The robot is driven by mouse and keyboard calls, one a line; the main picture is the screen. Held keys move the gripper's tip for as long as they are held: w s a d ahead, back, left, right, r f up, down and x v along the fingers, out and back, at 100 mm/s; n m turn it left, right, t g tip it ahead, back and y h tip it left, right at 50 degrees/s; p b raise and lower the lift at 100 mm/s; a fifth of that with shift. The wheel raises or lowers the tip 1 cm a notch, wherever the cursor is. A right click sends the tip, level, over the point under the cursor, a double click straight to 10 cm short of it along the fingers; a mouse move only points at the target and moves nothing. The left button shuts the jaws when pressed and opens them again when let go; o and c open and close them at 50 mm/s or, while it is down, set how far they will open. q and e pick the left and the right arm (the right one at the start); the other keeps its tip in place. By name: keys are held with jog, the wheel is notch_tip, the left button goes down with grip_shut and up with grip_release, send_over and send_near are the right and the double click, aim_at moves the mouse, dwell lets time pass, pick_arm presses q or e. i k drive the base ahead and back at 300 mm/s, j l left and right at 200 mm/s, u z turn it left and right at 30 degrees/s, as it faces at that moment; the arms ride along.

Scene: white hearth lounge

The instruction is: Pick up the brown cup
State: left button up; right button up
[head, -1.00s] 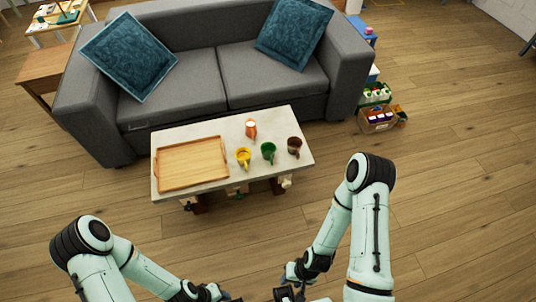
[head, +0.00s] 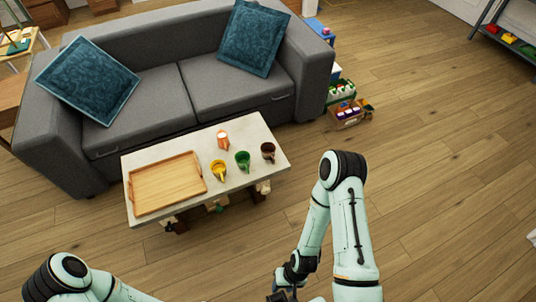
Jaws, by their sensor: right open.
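The brown cup (head: 268,151) stands upright near the right end of the low coffee table (head: 247,131). A green cup (head: 243,160) and a yellow cup (head: 219,170) stand to its left, and an orange cup (head: 222,139) stands behind them. My right gripper (head: 281,296) is at the bottom edge of the view, partly cut off, open and well apart from the brown cup. My left arm shows at the bottom left, but its gripper is out of view.
A wooden tray (head: 166,184) covers the table's left part. A grey sofa (head: 165,88) stands behind the table. Crates with bottles (head: 341,88) and cartons (head: 348,112) stand right of the sofa.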

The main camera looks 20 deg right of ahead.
aim_at(267, 149)
jog(key=i+l+u, duration=0.2)
jog(key=l+u, duration=0.15)
jog(key=l, duration=0.25)
jog(key=i+l+u, duration=0.15)
jog(key=l+u, duration=0.2)
jog(key=l, duration=0.35)
jog(key=l+u, duration=0.35)
jog(key=l, duration=0.3)
jog(key=i, duration=0.05)
